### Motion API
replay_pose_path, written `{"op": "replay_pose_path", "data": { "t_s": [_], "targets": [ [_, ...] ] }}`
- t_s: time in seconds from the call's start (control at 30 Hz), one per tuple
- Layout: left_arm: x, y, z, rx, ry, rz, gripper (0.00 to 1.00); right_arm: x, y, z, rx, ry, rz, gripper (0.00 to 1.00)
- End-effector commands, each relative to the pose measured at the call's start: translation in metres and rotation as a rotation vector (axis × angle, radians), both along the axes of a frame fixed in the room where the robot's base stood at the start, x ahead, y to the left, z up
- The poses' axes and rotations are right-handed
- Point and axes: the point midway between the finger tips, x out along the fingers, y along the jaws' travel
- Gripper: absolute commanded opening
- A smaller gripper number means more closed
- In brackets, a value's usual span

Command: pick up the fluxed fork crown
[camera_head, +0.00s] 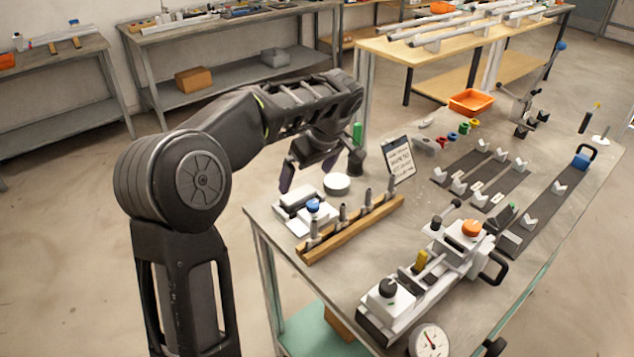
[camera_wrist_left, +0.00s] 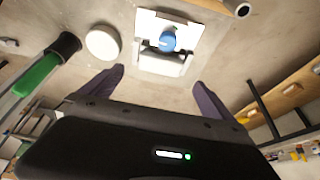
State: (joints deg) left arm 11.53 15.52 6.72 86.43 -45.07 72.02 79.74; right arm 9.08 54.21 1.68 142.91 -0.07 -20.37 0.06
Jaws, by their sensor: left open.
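I cannot tell for sure which piece is the fluxed fork crown. A pale block with a round blue part (camera_head: 313,206) on it sits on a white plate at the table's near left corner. In the left wrist view the blue part (camera_wrist_left: 168,39) and white plate (camera_wrist_left: 200,28) lie beyond my fingertips. My left gripper (camera_head: 322,170) is open and empty, its fingers apart above the table's left edge; it also shows in the left wrist view (camera_wrist_left: 157,84). It is not touching the block. My right gripper is not in view.
A round white tub (camera_head: 337,184) stands beside the plate. A wooden rack (camera_head: 352,229) with several upright metal pieces is close to it. A dark sign (camera_head: 398,158) and a green-handled item (camera_head: 357,133) are near my left gripper. A clamping fixture (camera_head: 425,275) fills the front.

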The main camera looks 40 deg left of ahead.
Motion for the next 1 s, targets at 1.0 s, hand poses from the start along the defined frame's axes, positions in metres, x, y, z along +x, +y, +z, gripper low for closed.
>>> {"op": "replay_pose_path", "data": {
  "t_s": [1.0],
  "targets": [
    [0.002, 0.010, -0.026, -0.001, 0.002, -0.001, 1.00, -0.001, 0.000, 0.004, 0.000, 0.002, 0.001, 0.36]
  ]
}}
